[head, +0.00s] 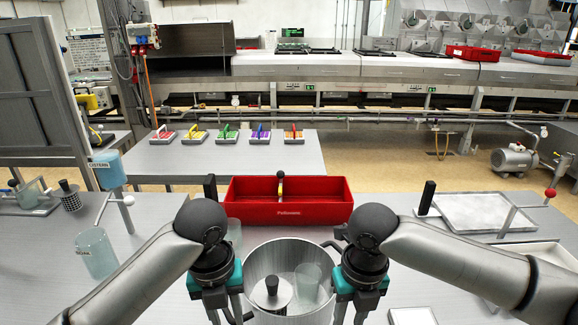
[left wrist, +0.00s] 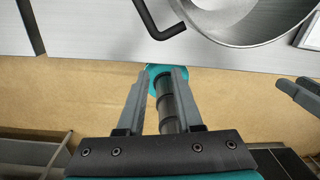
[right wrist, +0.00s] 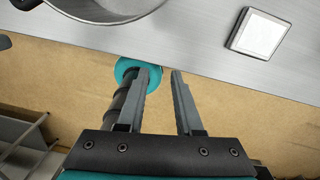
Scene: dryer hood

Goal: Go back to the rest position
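My left gripper (head: 226,312) hangs at the near left side of a large metal pot (head: 262,258). My right gripper (head: 352,312) hangs at the pot's near right side. In the left wrist view the left fingers (left wrist: 159,85) are apart, with nothing held between them. In the right wrist view the right fingers (right wrist: 160,82) are also apart and empty. Both wrist views look down past the table's front edge to the tan floor. The pot's rim shows at the top of both wrist views, apart from the fingers.
A metal piece with a black knob (head: 271,287) and a clear beaker (head: 307,279) show inside the pot. A red crate (head: 244,207) stands behind it. A glass vessel (head: 97,253) is at left, a framed pale slab (head: 490,212) at right, and a small white plate (head: 412,316) at front right.

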